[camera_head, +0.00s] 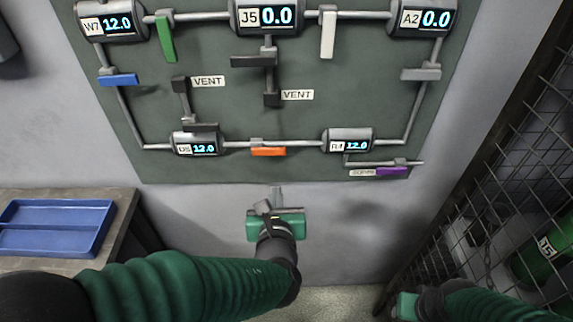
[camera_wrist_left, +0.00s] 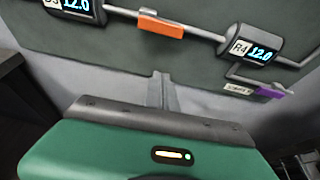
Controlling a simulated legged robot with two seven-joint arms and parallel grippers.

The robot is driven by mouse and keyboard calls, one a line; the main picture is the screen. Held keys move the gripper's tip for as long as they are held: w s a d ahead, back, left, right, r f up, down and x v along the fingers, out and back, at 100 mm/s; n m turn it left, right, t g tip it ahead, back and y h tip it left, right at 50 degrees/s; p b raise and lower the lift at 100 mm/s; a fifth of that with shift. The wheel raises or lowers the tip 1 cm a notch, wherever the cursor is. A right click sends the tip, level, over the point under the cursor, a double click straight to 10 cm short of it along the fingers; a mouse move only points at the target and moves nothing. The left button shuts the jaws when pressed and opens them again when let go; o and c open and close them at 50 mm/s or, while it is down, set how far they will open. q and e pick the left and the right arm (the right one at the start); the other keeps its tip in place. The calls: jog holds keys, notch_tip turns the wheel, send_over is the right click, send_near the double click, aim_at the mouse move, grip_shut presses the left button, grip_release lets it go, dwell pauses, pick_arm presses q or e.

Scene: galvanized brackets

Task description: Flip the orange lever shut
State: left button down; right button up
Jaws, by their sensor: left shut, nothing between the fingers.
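The orange lever (camera_head: 268,151) is on the pipe between two gauges at the bottom of the panel. Its handle lies level, along the pipe and just below it. It also shows in the left wrist view (camera_wrist_left: 160,29), above the fingers.
The left gauge (camera_head: 196,143) and the R4 gauge (camera_head: 350,143) beside the lever both read 12.0. A purple lever (camera_head: 391,171) sits at lower right. Other coloured levers are higher up. A blue tray (camera_head: 62,202) is at left, a mesh fence (camera_head: 500,150) at right.

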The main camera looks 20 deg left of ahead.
aim_at(269, 150)
pick_arm(q)
jog(key=w+a+r+p, duration=0.1)
jog(key=w+p, duration=0.3)
jog(key=w, duration=0.4)
jog(key=shift+w+a+r+p, duration=0.15)
jog(key=shift+w+a+p, duration=0.2)
jog(key=shift+a, duration=0.25)
jog(key=shift+w, duration=0.15)
